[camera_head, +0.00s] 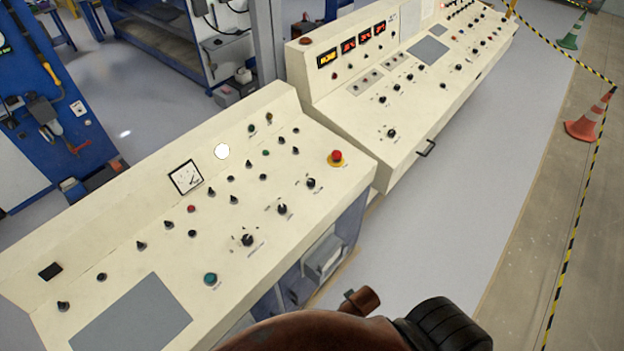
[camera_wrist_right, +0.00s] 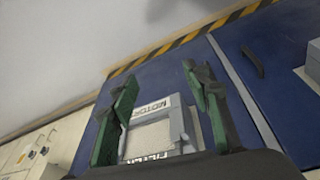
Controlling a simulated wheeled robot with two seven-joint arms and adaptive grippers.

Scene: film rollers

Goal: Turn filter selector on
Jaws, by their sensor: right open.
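In the right wrist view my right gripper (camera_wrist_right: 160,78) is open, its two green-and-black fingers spread apart with nothing held. Between and beyond the fingers is a small light-grey panel (camera_wrist_right: 182,122) on a blue surface, with a label reading MOTOR (camera_wrist_right: 152,106) and, below it, one that appears to read FILTER (camera_wrist_right: 147,158). The lower part of this panel is cut off by the gripper body. I cannot make out the filter selector itself or its position. No gripper shows in the head view, and my left gripper is in neither view.
In the head view a cream control desk (camera_head: 120,205) carries several knobs, a dial gauge (camera_head: 186,177) and a red emergency button (camera_head: 337,157). A second desk (camera_head: 345,102) adjoins it. Clear floor (camera_head: 445,160) lies to the right, with an orange cone (camera_head: 589,118) and striped tape beyond.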

